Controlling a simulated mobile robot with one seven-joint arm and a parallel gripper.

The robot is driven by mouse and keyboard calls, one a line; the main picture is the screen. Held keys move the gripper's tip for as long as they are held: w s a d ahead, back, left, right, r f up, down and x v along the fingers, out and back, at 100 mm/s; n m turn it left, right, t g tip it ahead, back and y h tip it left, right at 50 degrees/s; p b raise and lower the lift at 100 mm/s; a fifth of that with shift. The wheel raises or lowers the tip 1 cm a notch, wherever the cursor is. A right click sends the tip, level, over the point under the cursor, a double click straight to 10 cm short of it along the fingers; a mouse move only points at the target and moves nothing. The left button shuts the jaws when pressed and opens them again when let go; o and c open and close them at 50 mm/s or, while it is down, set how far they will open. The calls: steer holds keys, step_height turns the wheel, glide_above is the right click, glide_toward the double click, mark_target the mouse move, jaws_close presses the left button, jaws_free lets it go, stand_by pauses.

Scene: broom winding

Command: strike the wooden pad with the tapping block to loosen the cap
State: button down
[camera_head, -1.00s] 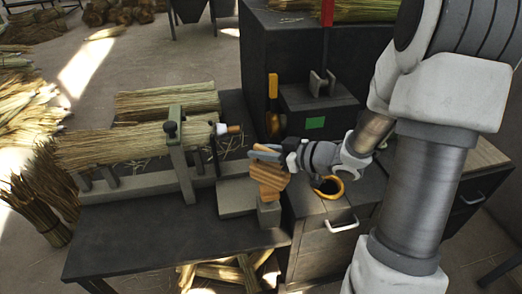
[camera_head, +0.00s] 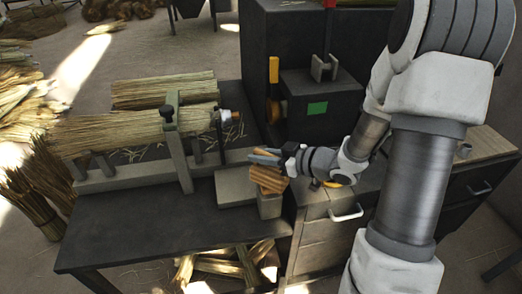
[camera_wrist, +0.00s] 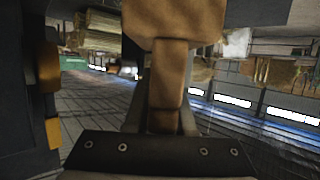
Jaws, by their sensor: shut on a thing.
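My gripper (camera_head: 264,157) is shut on an orange-brown wooden block (camera_head: 268,180), which I take as the tapping block. The block is tilted and hangs over a grey post (camera_head: 270,207) at the bench's right edge; I cannot tell whether they touch. In the wrist view a tan wooden block with a narrower neck (camera_wrist: 168,85) fills the middle. The straw bundle (camera_head: 125,133) lies clamped on the left. A pale, dark-ringed fitting (camera_head: 223,116) with a small brown tip is at its right end, beyond my gripper. I cannot tell the wooden pad for sure.
A grey slab (camera_head: 235,187) lies left of the post. The clamp upright (camera_head: 180,150) stands farther left. A dark box with a green square (camera_head: 317,108) and a drawer cabinet (camera_head: 325,245) are close on the right. The bench front (camera_head: 140,225) is clear.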

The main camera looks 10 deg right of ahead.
steer(key=shift+f+p, duration=0.3)
steer(key=shift+f, duration=0.15)
step_height(320, 180, up, 5)
steer(key=p, duration=0.5)
steer(key=shift+r, duration=0.15)
step_height(320, 180, up, 4)
steer(key=p, duration=0.4)
